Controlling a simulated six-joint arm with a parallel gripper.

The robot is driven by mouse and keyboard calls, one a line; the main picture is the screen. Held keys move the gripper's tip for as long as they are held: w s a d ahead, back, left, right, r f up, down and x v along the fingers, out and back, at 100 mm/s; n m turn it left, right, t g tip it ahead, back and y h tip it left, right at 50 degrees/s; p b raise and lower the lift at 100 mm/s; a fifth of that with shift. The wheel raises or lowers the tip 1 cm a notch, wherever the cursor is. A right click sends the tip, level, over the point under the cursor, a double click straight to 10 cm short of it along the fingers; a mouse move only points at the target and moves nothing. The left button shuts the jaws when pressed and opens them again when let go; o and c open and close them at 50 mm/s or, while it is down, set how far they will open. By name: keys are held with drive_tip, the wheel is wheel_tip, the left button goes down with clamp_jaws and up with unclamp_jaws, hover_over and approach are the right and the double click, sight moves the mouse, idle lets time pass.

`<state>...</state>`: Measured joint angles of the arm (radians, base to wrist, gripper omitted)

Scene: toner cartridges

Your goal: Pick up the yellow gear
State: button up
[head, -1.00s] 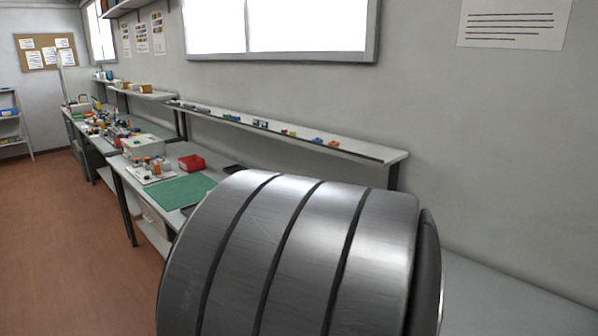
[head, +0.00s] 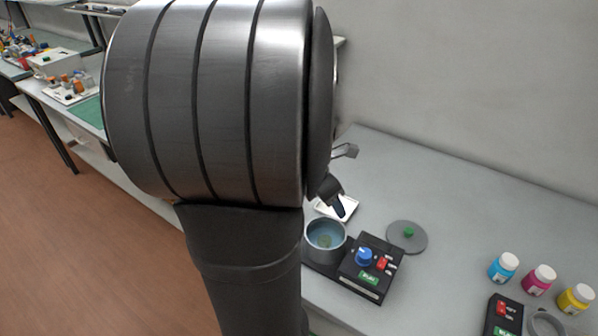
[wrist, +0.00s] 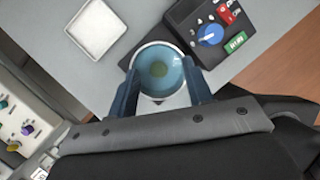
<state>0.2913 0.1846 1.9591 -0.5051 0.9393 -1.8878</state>
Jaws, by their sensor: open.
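A grey pot (head: 326,246) with bluish liquid stands on the bench, left of a black control box. My gripper (wrist: 164,76) is open with nothing held, one finger at each side of the pot in the picture. Its height above the pot is unclear. In the head view my arm hides most of the gripper.
A control box (head: 385,254) with a blue knob stands close beside the pot. A white tray (head: 349,206) lies behind it, a grey lid (head: 407,244) to the right. Cyan (head: 503,267), magenta (head: 539,280) and yellow (head: 576,298) bottles stand farther right. The back of the bench is clear.

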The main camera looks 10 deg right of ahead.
drive_tip(key=w+a+r+m, duration=0.25)
drive_tip(key=a+m, duration=0.25)
drive_tip(key=a, duration=0.3)
hover_over(325, 238)
drive_tip(key=a, duration=0.3)
drive_tip(key=shift+g, duration=0.4)
drive_tip(key=f, duration=1)
drive_tip(key=shift+w+d, duration=0.1)
drive_tip(key=shift+w, duration=0.2)
drive_tip(key=shift+x, duration=2.65)
drive_tip(key=shift+s, duration=0.1)
drive_tip(key=shift+c, duration=0.3)
drive_tip(key=c, duration=0.7)
